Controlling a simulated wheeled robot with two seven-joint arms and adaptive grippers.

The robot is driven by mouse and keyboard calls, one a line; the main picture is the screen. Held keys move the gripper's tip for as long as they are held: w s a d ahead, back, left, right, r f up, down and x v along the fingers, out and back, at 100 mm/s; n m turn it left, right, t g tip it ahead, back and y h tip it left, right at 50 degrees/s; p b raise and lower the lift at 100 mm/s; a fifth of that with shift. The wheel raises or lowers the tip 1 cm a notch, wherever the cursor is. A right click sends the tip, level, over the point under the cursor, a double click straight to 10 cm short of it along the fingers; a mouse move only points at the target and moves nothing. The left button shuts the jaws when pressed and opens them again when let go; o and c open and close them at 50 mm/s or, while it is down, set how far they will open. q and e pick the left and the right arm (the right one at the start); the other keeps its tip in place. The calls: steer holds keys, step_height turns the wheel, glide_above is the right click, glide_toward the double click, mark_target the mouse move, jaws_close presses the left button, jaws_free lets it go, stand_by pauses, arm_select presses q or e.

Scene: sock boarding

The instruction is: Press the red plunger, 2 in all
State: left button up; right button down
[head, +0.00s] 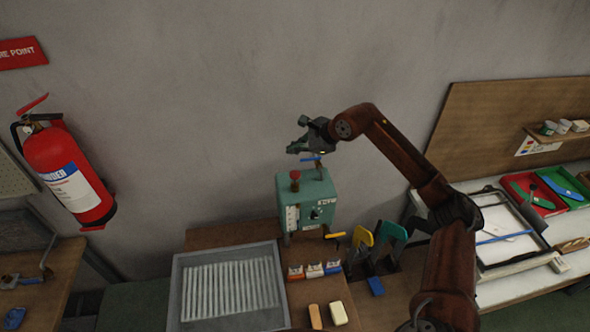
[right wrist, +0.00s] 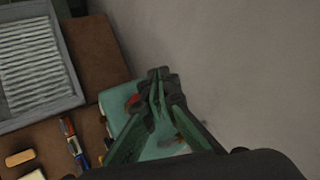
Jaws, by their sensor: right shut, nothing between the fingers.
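The red plunger (head: 295,175) stands on top of a green box (head: 320,190), which has a white gauge strip and a dial on its front. My right gripper (head: 291,150) is shut and empty, above the box and apart from the plunger. In the right wrist view the closed fingertips (right wrist: 158,76) show over the box (right wrist: 160,145). The plunger (right wrist: 132,101) shows just left of the fingers there, partly hidden by them. My left gripper is not in view.
A grey ribbed tray (head: 178,290) lies in front of the box. Several small boxes (head: 314,271) and two blocks (head: 338,313) lie beside it. Yellow and green boards (head: 388,240) stand to the right. A fire extinguisher (head: 70,175) hangs on the left wall.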

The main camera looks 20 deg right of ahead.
steer(key=shift+s+d+r+p, duration=0.1)
steer(key=shift+d+r+p, duration=0.4)
steer(key=shift+d, duration=0.1)
steer(key=shift+f, duration=0.2)
steer(key=b, duration=0.4)
glide_above(297, 174)
step_height(297, 174, down, 8)
steer(key=shift+r, duration=0.25)
steer(key=shift+f, duration=0.5)
steer(key=shift+f+b, duration=0.15)
steer(key=shift+b, duration=0.25)
stand_by(0.3)
steer(key=shift+f+b, duration=0.3)
steer(key=shift+b, duration=0.05)
